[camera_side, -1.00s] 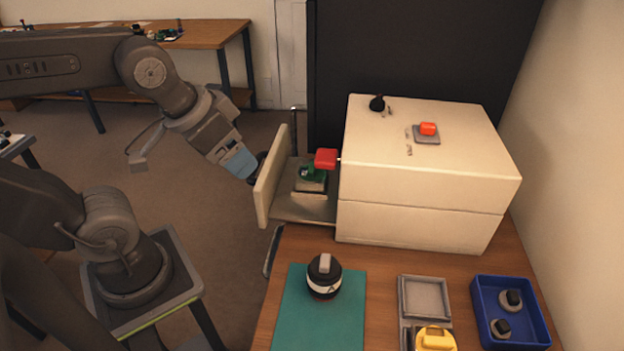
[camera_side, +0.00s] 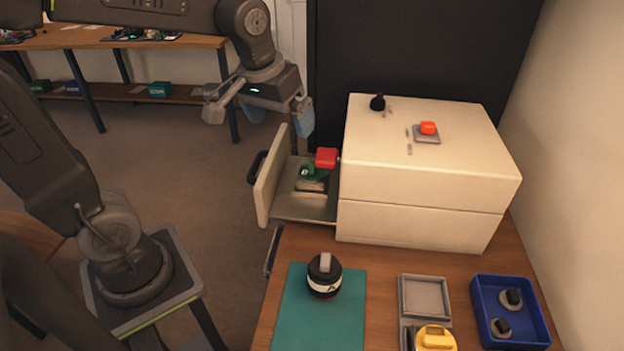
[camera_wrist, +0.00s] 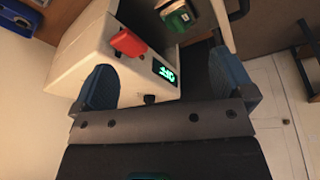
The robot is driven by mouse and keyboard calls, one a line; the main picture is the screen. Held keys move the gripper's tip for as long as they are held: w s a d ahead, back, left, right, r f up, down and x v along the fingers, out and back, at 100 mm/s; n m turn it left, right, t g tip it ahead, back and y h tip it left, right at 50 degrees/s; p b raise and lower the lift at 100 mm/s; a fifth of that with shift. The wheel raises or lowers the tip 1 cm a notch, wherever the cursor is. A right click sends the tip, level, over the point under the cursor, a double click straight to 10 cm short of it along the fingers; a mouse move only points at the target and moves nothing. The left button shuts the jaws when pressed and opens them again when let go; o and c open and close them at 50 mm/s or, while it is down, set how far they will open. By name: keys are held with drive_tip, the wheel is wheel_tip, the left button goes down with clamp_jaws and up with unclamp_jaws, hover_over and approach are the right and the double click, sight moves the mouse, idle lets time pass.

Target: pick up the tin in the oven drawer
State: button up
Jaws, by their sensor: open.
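The oven (camera_side: 415,215) is a cream box with its drawer (camera_side: 266,190) pulled out to the left. The tin (camera_side: 312,183) sits inside the drawer, silvery with a green top. It also shows in the wrist view (camera_wrist: 177,17), at the top of the picture. My gripper (camera_side: 279,122) has blue fingers spread apart with nothing between them. It hangs above and behind the drawer, clear of the tin. In the wrist view my gripper (camera_wrist: 163,65) is open, with the oven's front between the fingers.
A red block (camera_side: 326,158) juts from the oven's front, above the drawer beside the tin. A black handle (camera_side: 256,167) is on the drawer's outer face. A lens (camera_side: 323,276) stands on a teal mat (camera_side: 343,318). A blue tray (camera_side: 531,339) is at the right.

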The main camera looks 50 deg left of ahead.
drive_tip(key=w+a+f+n+g, duration=0.1)
drive_tip(key=w+a+f+n, duration=0.15)
drive_tip(key=w, duration=0.35)
drive_tip(key=n+g, duration=0.2)
drive_tip(key=n, duration=0.1)
hover_over(312, 167)
drive_tip(key=w, duration=0.1)
wheel_tip(312, 167, down, 6)
drive_tip(key=shift+m, duration=0.25)
drive_tip(key=f, duration=0.8)
drive_tip(key=shift+a, duration=0.35)
drive_tip(key=f, duration=0.3)
drive_tip(key=s+f, duration=0.1)
drive_tip(key=shift+d+f, duration=0.3)
drive_tip(key=shift+f, duration=0.45)
drive_tip(key=c, duration=0.9)
